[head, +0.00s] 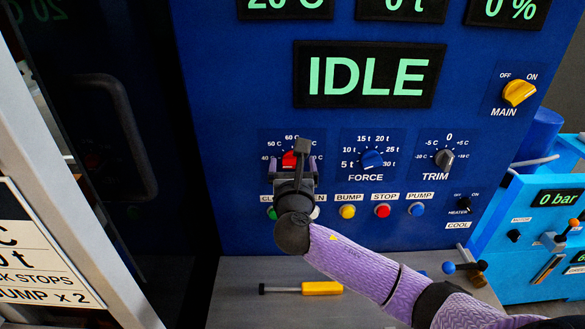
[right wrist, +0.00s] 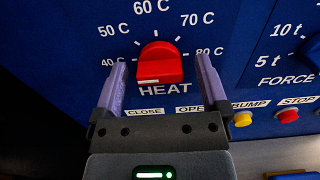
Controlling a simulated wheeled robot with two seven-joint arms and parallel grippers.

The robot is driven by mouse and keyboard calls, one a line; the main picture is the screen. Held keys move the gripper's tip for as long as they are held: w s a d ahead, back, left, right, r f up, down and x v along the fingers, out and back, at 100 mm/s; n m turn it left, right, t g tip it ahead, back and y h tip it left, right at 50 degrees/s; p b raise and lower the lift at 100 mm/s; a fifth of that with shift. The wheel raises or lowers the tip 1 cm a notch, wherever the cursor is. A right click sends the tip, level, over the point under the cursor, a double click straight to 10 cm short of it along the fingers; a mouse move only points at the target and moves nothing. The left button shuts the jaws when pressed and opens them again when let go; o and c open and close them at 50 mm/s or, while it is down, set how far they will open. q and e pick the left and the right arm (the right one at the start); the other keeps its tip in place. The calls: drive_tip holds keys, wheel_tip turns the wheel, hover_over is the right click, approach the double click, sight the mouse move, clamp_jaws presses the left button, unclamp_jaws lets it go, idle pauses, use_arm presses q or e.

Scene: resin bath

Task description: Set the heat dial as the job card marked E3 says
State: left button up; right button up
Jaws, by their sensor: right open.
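The red heat dial (right wrist: 160,66) is on the blue panel, with marks from 40 C to 80 C around it. A pale strip shows on its lower left face; I cannot tell its exact setting. In the head view the dial (head: 289,160) is partly hidden by my right gripper (head: 291,168). The right gripper's fingers (right wrist: 160,75) are open, one on each side of the dial; contact is not clear. A white card (head: 40,245) at the left edge is cut off, showing "C", "0 t", "CK STOPS" and "BUMP X 2"; no E3 mark shows. My left gripper is out of view.
The display (head: 370,75) reads IDLE. Buttons, including yellow bump (head: 347,211) and red stop (head: 382,210), sit below. A yellow-handled tool (head: 320,288) lies on the grey ledge.

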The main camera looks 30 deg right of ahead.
drive_tip(key=shift+c, duration=0.3)
clamp_jaws()
